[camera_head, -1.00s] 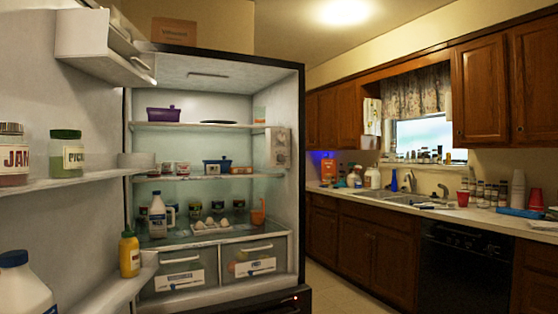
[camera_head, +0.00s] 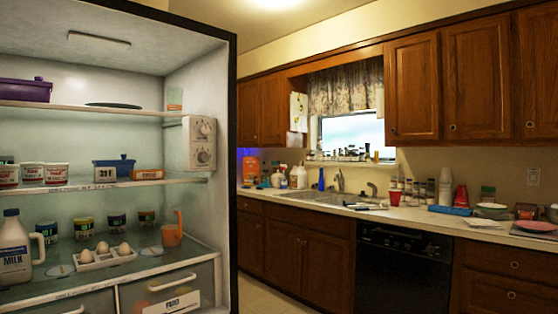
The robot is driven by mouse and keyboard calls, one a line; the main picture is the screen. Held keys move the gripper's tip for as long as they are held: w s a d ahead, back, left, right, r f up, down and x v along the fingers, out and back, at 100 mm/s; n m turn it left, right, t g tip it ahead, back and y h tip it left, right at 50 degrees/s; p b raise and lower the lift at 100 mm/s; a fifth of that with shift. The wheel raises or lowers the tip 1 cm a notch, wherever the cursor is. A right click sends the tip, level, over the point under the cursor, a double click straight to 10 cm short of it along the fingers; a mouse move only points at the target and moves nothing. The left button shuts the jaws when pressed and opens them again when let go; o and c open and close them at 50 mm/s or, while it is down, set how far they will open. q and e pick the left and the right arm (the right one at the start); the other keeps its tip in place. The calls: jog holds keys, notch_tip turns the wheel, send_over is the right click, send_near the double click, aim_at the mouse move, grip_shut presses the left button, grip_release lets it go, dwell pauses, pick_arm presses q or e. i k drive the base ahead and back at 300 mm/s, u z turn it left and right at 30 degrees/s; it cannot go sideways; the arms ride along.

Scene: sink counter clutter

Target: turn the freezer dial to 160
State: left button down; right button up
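The open fridge shows on the left of the head view. A pale control box (camera_head: 199,144) is fixed to its right inner wall, near the middle shelf. The box carries two round dials, an upper dial (camera_head: 204,128) and a lower dial (camera_head: 204,156). Their markings are too small to read, and I cannot tell which one is the freezer dial. Neither of my grippers is in view.
A shelf (camera_head: 100,109) with a purple container (camera_head: 25,90) runs left of the box. A counter with a sink (camera_head: 310,195) stands right.

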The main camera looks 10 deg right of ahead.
aim_at(203, 157)
jog(key=z, duration=0.2)
jog(key=i, duration=1.65)
jog(key=u, duration=0.2)
